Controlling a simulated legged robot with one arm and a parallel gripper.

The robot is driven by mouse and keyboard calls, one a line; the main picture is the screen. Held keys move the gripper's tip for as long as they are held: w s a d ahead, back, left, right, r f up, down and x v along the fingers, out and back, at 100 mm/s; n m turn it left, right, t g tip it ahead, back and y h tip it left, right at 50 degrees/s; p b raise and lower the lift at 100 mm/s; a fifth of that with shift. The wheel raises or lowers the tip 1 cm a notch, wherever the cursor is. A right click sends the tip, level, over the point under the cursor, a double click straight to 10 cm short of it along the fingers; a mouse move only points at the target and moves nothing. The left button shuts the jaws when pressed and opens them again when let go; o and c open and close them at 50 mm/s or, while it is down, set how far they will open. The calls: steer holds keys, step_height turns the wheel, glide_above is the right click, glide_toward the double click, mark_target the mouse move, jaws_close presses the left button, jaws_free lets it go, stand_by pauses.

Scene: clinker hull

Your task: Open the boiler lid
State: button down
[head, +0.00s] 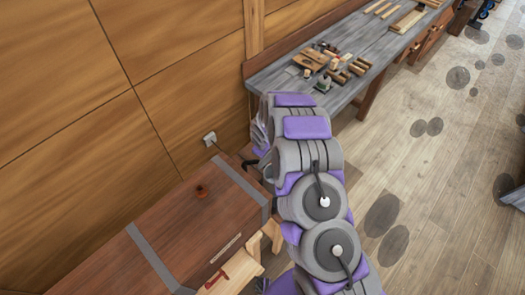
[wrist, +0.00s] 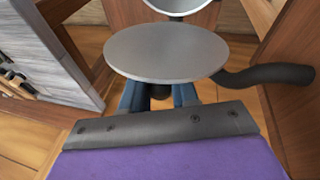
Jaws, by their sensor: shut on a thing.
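The boiler lid (wrist: 165,52), a flat grey metal disc, shows face-on in the middle of the wrist view. Beyond its far edge is the pale, rounded top of the boiler (wrist: 176,5), cut off by the frame; it looks like an open mouth. My gripper (wrist: 158,95) has its blue fingers at the near edge of the lid, on either side of a dark knob (wrist: 160,92). It is shut on this knob, partly hidden under the disc.
A black hose (wrist: 265,76) runs right from the boiler. A long wooden box with grey straps (head: 190,240) lies left of my arm. A tool-covered workbench (head: 345,65) stands behind. The floor (head: 440,180) at right is open.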

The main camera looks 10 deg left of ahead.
steer(key=shift+w+a+g+h, duration=0.1)
steer(key=shift+w+g+h, duration=0.3)
steer(key=shift+h, duration=0.1)
steer(key=b, duration=0.1)
steer(key=g+h+b, duration=0.1)
steer(key=b, duration=0.1)
steer(key=shift+w+a+f, duration=0.25)
steer(key=shift+f, duration=0.15)
steer(key=shift+w+a+f+g+h+b, duration=0.15)
steer(key=shift+w+a+g+h+b, duration=0.2)
steer(key=shift+a+g+h+b, duration=0.35)
steer(key=shift+w+a+f+g+h+b, duration=0.15)
steer(key=shift+w+a+g+h+b, duration=0.25)
steer(key=shift+b, duration=0.6)
steer(key=shift+s+d, duration=0.1)
steer(key=shift+s, duration=0.05)
steer(key=c, duration=0.9)
jaws_free()
steer(key=shift+f, duration=0.1)
